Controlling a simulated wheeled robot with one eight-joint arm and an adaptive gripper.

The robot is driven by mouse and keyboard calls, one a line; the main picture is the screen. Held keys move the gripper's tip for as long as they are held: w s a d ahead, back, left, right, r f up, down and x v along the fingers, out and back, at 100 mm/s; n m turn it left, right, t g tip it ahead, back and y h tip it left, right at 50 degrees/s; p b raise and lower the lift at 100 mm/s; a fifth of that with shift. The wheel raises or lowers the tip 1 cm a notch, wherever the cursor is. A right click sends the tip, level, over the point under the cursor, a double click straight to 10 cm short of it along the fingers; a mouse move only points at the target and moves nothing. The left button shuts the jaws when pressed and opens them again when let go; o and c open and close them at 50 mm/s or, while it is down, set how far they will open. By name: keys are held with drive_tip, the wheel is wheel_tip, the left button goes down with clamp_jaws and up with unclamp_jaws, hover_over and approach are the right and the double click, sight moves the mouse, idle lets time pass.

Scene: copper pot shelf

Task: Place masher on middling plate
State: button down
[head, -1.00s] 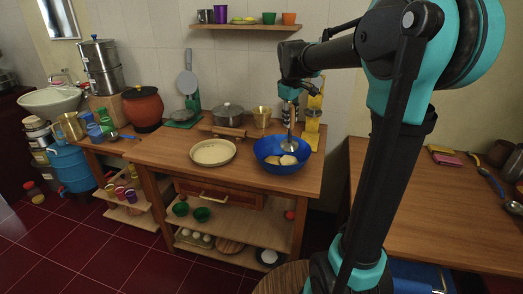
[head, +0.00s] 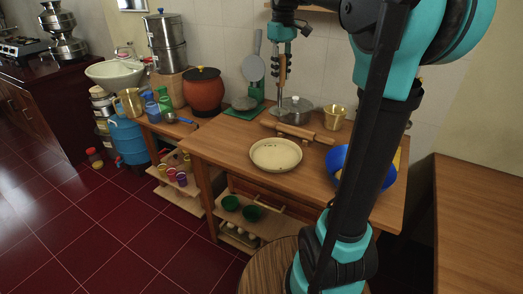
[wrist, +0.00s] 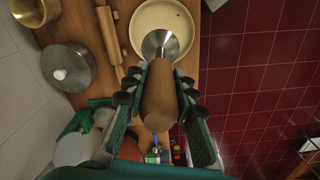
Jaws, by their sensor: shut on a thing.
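The masher, with a wooden handle (wrist: 160,100) and a metal head (wrist: 160,45), is in my gripper (wrist: 160,74). The green-edged fingers are shut on its handle. In the head view, my gripper (head: 282,56) holds the masher (head: 281,90) upright above the back of the wooden table. A round cream plate (head: 275,154) lies on the table in front of it and looks empty. The plate also shows in the wrist view (wrist: 168,16), partly behind the masher head, which appears apart from it.
A lidded pot (head: 299,113), a rolling pin (head: 304,133) and a brass pot (head: 335,117) stand behind the plate. A blue bowl (head: 337,160) is right of it, partly hidden by my arm. The tabletop left of the plate (head: 222,150) is clear.

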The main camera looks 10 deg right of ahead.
sight(278, 107)
drive_tip(key=shift+w+a+f, duration=0.1)
drive_tip(key=shift+a+f, duration=0.05)
drive_tip(key=shift+f, duration=0.1)
wheel_tip(278, 107, down, 19)
drive_tip(key=shift+f, duration=0.25)
drive_tip(key=c, duration=1.2)
unclamp_jaws()
wheel_tip(278, 107, up, 12)
drive_tip(key=shift+a+r, duration=0.1)
drive_tip(key=shift+r, duration=0.05)
